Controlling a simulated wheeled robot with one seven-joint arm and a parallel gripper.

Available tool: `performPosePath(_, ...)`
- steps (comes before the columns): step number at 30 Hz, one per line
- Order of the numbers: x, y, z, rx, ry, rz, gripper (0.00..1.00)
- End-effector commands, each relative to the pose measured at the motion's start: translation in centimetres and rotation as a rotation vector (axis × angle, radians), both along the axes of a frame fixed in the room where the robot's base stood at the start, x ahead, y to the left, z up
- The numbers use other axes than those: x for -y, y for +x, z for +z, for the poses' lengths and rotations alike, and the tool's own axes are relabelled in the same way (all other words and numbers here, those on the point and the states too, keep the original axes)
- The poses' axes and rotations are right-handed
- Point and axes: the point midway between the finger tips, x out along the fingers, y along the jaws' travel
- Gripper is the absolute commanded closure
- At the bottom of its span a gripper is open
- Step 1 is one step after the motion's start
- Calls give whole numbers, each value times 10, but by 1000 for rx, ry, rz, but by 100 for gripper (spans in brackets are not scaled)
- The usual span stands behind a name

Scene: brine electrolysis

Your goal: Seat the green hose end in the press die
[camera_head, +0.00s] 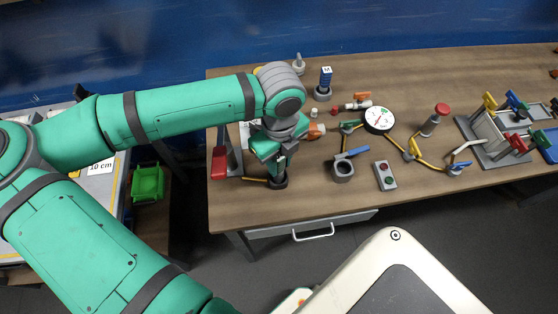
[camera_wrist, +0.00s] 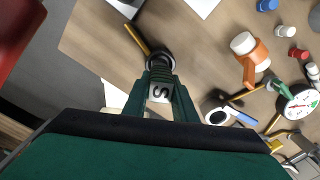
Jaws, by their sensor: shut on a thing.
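My gripper (camera_head: 276,163) is over the left part of the bench, pointing down. In the wrist view its two green fingers (camera_wrist: 160,92) are shut on a small piece with a white face (camera_wrist: 160,93) marked with a black S. A dark green ribbed part (camera_wrist: 160,70) shows just beyond it, perhaps the green hose end, mostly hidden. A dark round ring (camera_wrist: 159,58) with a yellow handle (camera_wrist: 136,39) lies directly beyond the fingertips. It shows in the head view (camera_head: 279,183) under my gripper. I cannot tell whether the held piece touches the ring, or which part is the press die.
An orange-and-white piece (camera_head: 316,131), a grey cup with a blue handle (camera_head: 343,171), a button box (camera_head: 384,175) and a gauge (camera_head: 378,120) are to the right. A rack (camera_head: 492,140) stands farther right. The front bench strip is clear.

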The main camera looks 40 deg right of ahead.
Motion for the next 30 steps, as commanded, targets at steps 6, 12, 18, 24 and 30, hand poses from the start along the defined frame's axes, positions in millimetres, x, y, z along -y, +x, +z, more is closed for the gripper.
performPosePath(6, 0, 0, -3, -1, 0, 0, 100)
performPosePath(12, 0, 0, -7, 0, 0, 0, 100)
performPosePath(18, 0, 0, -11, 0, 0, 0, 100)
performPosePath(24, 0, 0, -12, 0, 0, 0, 100)
performPosePath(30, 0, 0, -12, 0, 0, 0, 100)
